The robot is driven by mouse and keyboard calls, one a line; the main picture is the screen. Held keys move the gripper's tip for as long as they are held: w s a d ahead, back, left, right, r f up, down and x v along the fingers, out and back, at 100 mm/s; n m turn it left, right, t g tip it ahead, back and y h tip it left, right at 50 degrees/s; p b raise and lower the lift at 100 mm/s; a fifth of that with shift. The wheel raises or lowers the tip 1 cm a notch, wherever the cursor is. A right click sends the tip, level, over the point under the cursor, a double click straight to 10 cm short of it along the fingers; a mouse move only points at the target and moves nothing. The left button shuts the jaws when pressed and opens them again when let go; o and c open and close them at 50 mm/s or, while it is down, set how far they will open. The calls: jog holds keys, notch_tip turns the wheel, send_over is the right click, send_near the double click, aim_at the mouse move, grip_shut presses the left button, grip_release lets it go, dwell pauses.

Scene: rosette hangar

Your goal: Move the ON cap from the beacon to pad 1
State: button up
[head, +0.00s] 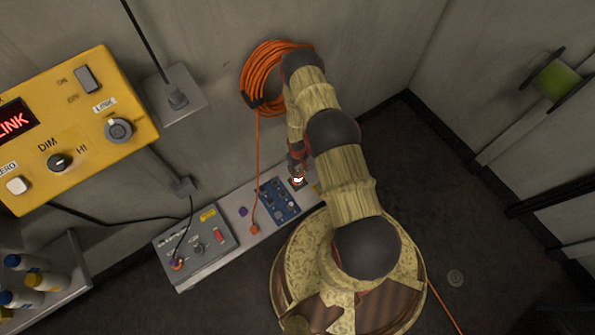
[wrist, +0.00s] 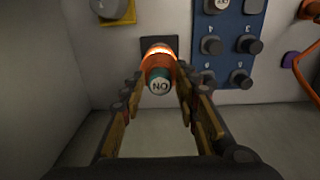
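The beacon's glow also shows in the head view (head: 298,180), just below my gripper (head: 295,166). In the wrist view my gripper (wrist: 160,78) is open, with one finger on each side of the cap and small gaps visible. I cannot identify pad 1; no such label is legible.
A blue panel (wrist: 228,45) with several dark knobs is close to the right of the beacon. A yellow plate with a grey knob (wrist: 108,8) is at upper left. An orange cable (wrist: 302,70) and purple piece (wrist: 290,58) lie farther right. A wall stands at left.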

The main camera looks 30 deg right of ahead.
aim_at(297, 170)
jog(key=c, duration=0.6)
grip_shut()
jog(key=shift+r, duration=0.1)
jog(key=shift+r+p, duration=2.35)
jog(key=shift+r, duration=0.55)
jog(key=shift+a, duration=0.15)
